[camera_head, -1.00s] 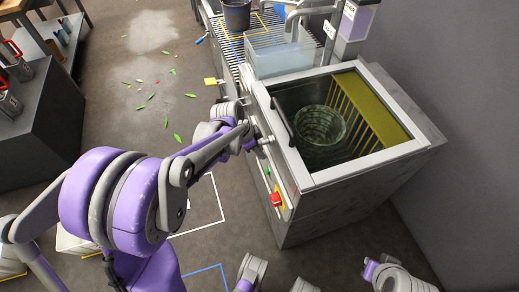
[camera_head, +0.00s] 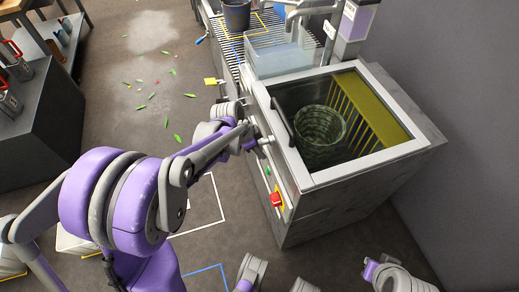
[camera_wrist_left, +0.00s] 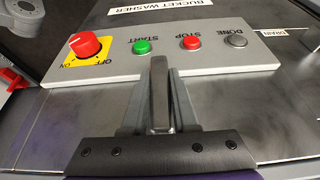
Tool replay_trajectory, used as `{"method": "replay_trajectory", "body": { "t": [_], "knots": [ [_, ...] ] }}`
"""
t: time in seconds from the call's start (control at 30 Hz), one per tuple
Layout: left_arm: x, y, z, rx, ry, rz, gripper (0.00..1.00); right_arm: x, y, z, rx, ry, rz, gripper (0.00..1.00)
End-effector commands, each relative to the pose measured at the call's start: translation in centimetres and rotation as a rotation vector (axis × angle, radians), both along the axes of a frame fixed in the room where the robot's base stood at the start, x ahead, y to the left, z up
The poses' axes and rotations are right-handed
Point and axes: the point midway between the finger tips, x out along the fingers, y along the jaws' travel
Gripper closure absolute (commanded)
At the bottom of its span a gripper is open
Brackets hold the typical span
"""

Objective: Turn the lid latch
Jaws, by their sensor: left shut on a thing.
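The bucket washer (camera_head: 310,222) is a grey metal box with a clear lid (camera_head: 350,115) in a pale frame. The lid is down, and a ribbed bucket shows through it. My left gripper (camera_head: 250,140) is at the washer's front left side, by the control panel. In the left wrist view, my left gripper (camera_wrist_left: 158,110) is shut on a grey upright metal bar (camera_wrist_left: 159,85), which looks like the lid latch. The bar stands between the two fingers, in front of the panel. The head view hides most of the latch behind my gripper.
The panel (camera_wrist_left: 235,65) has a red knob (camera_wrist_left: 84,44) on yellow, a green START button (camera_wrist_left: 141,46), a red STOP button and a grey DONE button. A clear tank (camera_head: 278,55) and a dark bucket (camera_head: 237,14) stand behind the washer. Leaves lie on the floor.

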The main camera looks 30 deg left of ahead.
Motion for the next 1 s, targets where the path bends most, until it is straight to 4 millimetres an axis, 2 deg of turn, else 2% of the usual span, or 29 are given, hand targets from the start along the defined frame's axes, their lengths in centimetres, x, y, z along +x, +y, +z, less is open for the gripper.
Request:
{"method": "replay_trajectory", "body": {
  "t": [0.47, 0.77, 1.0],
  "knots": [
    [-0.05, 0.0, 0.06, 0.056, -0.056, -0.001, 1.0, 0.0, 0.0, 0.15, 0.0, -0.001, 0.0, 1.0],
    [0.18, 0.16, 0.17, 0.218, -0.22, -0.003, 1.0, 0.0, 0.0, 0.13, 0.0, 0.0, 0.0, 1.0],
    [0.78, 0.66, 0.39, 0.379, -0.384, -0.003, 1.0, 0.02, 0.0, -0.72, 0.0, 0.002, 0.0, 1.0]
  ]
}}
